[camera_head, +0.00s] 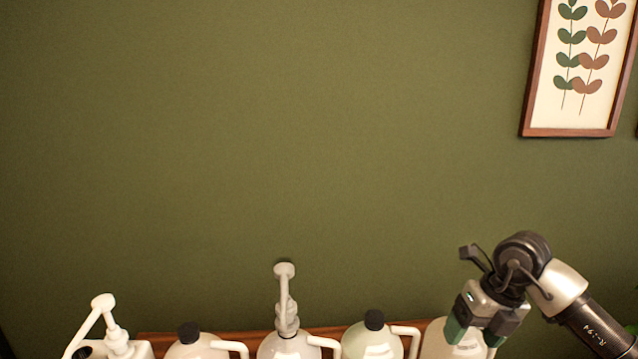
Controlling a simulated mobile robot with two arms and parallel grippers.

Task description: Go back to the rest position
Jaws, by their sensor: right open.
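My right gripper (477,333) comes in from the lower right and points down. Its jaws are open, with green pads at the tips, over the rightmost pale jug (437,342), which it partly covers. Whether it touches that jug I cannot tell. My left gripper is not in view. A jug with a white pump (285,295) stands in the middle of the row. Another white pump (113,335) stands at the far left.
Two jugs with black caps, one left (190,333) and one right (374,320) of the middle pump, stand in the row. A wooden edge (240,337) runs behind them. A framed leaf picture (578,70) hangs on the green wall (250,140). The space above the jugs is clear.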

